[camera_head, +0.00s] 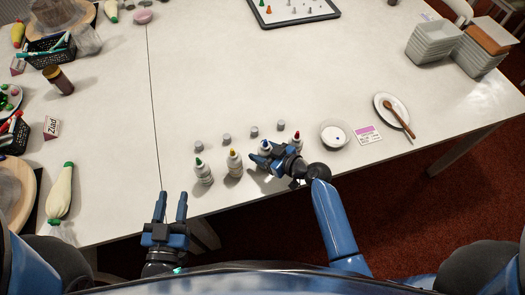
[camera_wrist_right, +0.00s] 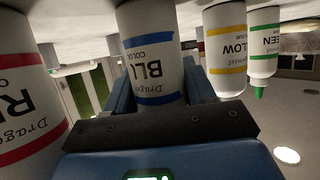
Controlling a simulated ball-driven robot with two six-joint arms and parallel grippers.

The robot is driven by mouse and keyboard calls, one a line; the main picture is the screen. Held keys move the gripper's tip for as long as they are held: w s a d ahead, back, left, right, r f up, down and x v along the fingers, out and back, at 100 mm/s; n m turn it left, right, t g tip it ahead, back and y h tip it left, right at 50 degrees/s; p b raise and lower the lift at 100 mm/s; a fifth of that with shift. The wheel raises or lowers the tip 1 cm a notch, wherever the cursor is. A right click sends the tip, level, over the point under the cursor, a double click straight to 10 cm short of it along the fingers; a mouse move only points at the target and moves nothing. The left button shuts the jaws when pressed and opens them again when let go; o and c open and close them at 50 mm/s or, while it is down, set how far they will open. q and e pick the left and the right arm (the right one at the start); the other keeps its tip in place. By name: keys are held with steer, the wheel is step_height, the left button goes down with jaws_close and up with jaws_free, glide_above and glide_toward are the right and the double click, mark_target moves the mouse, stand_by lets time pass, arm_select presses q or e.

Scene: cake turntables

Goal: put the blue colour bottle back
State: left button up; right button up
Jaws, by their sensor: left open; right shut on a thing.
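The blue colour bottle (camera_head: 265,146) is in the row of bottles near the table's front edge, mostly hidden by my right gripper (camera_head: 262,160). In the right wrist view, which is upside down, the blue bottle (camera_wrist_right: 152,52) with its blue-banded label is between the fingers, and the gripper is shut on it. It looks upright; I cannot tell whether its base touches the table. The red bottle (camera_head: 297,141) is on its right; the yellow bottle (camera_head: 235,163) and green bottle (camera_head: 202,172) are on its left. My left gripper (camera_head: 171,207) is open and empty at the front edge.
Several small grey caps (camera_head: 227,138) stand behind the bottles. The table middle (camera_head: 235,75) is clear.

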steer(key=o, duration=0.7)
steer(key=shift+r, duration=0.1)
steer(key=s+d+r+m+t+h+b, duration=0.15)
steer(key=s+d+m+h, duration=0.25)
steer(key=s+d, duration=0.45)
steer(key=s+d+m+t+h, duration=0.3)
steer(key=s+d+m+h, duration=0.15)
steer(key=d, duration=0.65)
steer(key=s+d+r+m+t+h, duration=0.2)
steer(key=s+r+t, duration=0.3)
steer(key=s+r, duration=0.3)
steer(key=shift+s+d+r, duration=0.3)
steer(key=shift+r, duration=0.5)
